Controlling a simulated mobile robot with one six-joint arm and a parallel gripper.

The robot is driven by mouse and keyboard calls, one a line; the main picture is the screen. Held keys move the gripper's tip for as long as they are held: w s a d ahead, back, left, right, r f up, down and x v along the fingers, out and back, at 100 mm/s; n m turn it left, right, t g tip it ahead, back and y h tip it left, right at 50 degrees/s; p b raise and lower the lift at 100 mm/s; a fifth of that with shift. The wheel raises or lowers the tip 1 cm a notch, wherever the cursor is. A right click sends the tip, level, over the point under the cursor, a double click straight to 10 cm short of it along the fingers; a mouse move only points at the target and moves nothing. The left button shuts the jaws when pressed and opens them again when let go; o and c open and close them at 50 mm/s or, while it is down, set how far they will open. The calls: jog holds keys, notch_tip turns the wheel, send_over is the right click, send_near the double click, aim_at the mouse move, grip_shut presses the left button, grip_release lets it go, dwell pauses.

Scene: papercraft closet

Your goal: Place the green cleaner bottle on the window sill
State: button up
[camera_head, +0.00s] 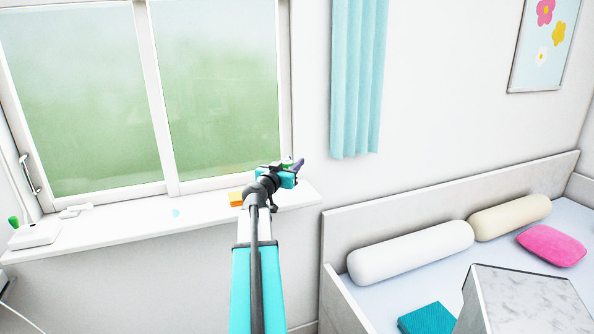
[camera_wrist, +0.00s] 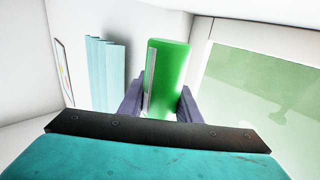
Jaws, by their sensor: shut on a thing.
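The green cleaner bottle (camera_wrist: 170,75) stands between the two purple fingers of my gripper (camera_wrist: 160,102) in the wrist view. My gripper is shut on it. In the head view my gripper (camera_head: 294,164) is over the right end of the white window sill (camera_head: 130,225), and only a small green part of the bottle (camera_head: 286,165) shows past it. The rest of the bottle is hidden by my arm. I cannot tell whether the bottle touches the sill.
An orange block (camera_head: 236,199) lies on the sill left of my gripper. The window (camera_head: 220,80) stands behind. A bed with a white bolster (camera_head: 410,252) is at right.

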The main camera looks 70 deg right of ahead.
jog(key=shift+w+d+f, duration=0.1)
jog(key=shift+w+d, duration=0.15)
jog(key=shift+d, duration=0.65)
jog(key=shift+f+p, duration=0.5)
jog(key=shift+f, duration=1.25)
jog(key=shift+f+b, duration=0.25)
jog(key=shift+b, duration=0.3)
jog(key=o, duration=1.1)
jog(key=shift+c, duration=0.2)
jog(key=shift+r+p, duration=0.25)
jog(key=shift+p, duration=0.15)
